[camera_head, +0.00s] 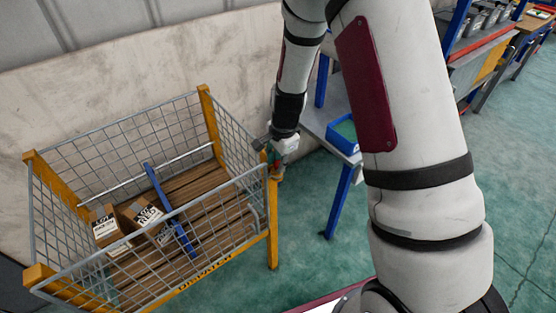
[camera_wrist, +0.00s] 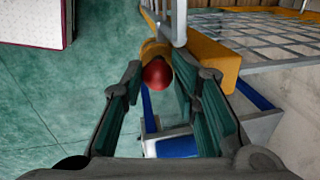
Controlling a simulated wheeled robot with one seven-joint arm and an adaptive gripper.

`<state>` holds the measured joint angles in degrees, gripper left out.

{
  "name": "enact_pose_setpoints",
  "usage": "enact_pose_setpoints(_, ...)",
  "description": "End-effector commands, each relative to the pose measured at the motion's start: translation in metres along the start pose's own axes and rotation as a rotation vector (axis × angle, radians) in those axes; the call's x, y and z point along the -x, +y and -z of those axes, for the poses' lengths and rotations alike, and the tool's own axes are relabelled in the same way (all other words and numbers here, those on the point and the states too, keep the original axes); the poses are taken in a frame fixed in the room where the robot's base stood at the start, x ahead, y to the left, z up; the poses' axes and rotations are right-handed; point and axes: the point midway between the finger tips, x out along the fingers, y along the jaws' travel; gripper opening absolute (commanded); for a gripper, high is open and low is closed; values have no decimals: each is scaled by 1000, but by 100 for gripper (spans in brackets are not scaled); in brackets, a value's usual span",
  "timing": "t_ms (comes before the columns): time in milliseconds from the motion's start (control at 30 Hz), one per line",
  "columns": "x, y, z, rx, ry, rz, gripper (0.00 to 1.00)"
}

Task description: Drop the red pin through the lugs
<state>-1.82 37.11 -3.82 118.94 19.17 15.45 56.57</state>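The red pin shows in the wrist view as a round red head (camera_wrist: 157,74) between my fingertips. My gripper (camera_wrist: 158,80) has its green-padded fingers against both sides of the head, with no clear gap. The pin's shank is hidden beneath the head. A yellow rounded part (camera_wrist: 156,49) and an orange corner post lie just behind the head; I cannot tell which surfaces are the lugs. In the head view, my gripper (camera_head: 275,158) is at the right corner of the wire-mesh cage (camera_head: 240,185), close to the top of its post. The pin is too small there to make out clearly.
Inside the cage lie cardboard boxes (camera_head: 147,216) and a blue bar (camera_head: 168,208) on wooden slats. A workbench with a blue bin (camera_head: 343,135) stands close to the right of my gripper. Green floor (camera_head: 310,250) is open in front of the bench.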

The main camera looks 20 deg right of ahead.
Motion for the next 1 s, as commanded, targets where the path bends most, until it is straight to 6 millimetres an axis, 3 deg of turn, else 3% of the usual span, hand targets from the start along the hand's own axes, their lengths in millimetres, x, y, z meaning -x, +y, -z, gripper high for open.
enact_pose_setpoints(33, 0, -10, -1, 4, 4, 20, 47)
enact_pose_setpoints(467, 5, -11, -2, 6, 5, 23, 47)
enact_pose_setpoints(1000, 100, -2, 0, 3, 2, 11, 47)
